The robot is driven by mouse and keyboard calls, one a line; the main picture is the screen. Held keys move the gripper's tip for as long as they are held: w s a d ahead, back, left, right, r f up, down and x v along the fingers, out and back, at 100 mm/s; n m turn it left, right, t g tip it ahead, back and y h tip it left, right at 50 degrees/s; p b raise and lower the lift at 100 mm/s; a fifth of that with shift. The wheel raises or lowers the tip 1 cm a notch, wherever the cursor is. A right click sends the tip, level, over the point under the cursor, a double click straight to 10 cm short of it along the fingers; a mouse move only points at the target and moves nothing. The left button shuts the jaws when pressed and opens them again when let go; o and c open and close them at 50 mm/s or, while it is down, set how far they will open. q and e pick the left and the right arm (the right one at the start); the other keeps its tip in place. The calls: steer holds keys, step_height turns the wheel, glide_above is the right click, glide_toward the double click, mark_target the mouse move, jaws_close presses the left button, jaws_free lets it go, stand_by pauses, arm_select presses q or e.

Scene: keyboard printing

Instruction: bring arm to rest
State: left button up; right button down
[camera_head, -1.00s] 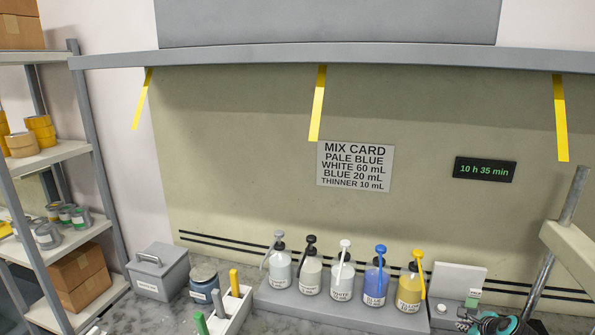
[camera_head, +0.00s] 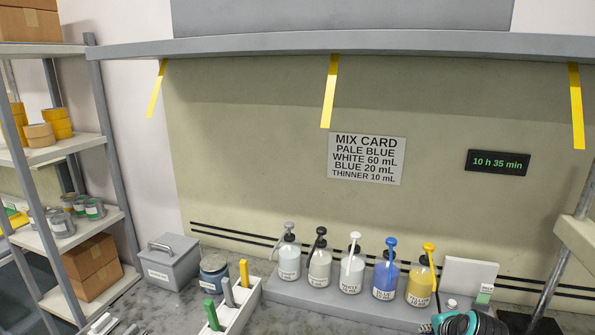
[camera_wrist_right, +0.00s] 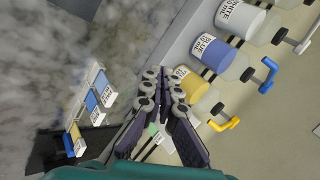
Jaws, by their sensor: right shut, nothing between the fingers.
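My right gripper (camera_wrist_right: 158,82) is shut and empty in the right wrist view, its two dark fingers together. In that view its tips lie over the yellow pump bottle (camera_wrist_right: 188,85) and hide part of it; I cannot tell whether they touch. In the head view part of my teal right wrist shows at the bottom right, in front of the bottle riser's right end. My left gripper is not in view.
Several pump bottles stand on a grey riser (camera_head: 330,305), including a blue one (camera_head: 384,278). A grey metal box (camera_head: 170,262), a blue-grey jar (camera_head: 213,275) and a white holder (camera_head: 238,318) stand to the left. A metal post (camera_head: 565,255) rises at right.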

steer(key=s+a+f+n+b, duration=0.1)
steer(key=s+a+f+n, duration=0.1)
steer(key=s+a+n, duration=0.5)
steer(key=s+a+f+n+b, duration=0.2)
steer(key=s+a+n, duration=0.5)
steer(key=s, duration=0.5)
steer(key=shift+a+f+n+g, duration=0.4)
steer(key=shift+n, duration=0.7)
